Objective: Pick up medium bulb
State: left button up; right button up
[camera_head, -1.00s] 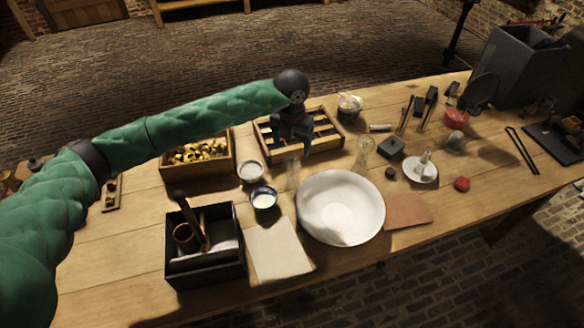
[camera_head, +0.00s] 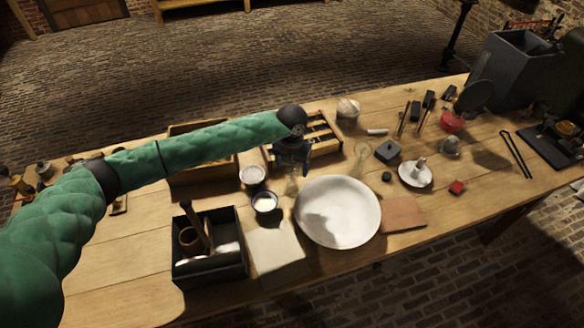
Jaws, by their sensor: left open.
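My left gripper (camera_head: 291,170) points down in the middle of the table, with its green arm coming in from the left. It is open. A small clear glass piece (camera_head: 291,187) stands just below its fingertips, partly hidden by them; whether it is between the fingers I cannot tell. Another clear glass piece (camera_head: 362,157) stands to the right, apart from the gripper. The glass is faint, so I cannot tell which piece is the medium bulb. My right gripper is not in view.
A white basin (camera_head: 338,212) sits close in front of the gripper. Two small bowls of white powder (camera_head: 252,176) (camera_head: 265,202) stand to its left. A slatted wooden rack (camera_head: 322,136) is behind it. A dark box (camera_head: 208,262) stands at the front left.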

pick_arm(q)
jog(key=shift+f, duration=0.2)
jog(key=c, duration=1.1)
jog(key=shift+r, duration=0.1)
jog(key=shift+c, duration=0.3)
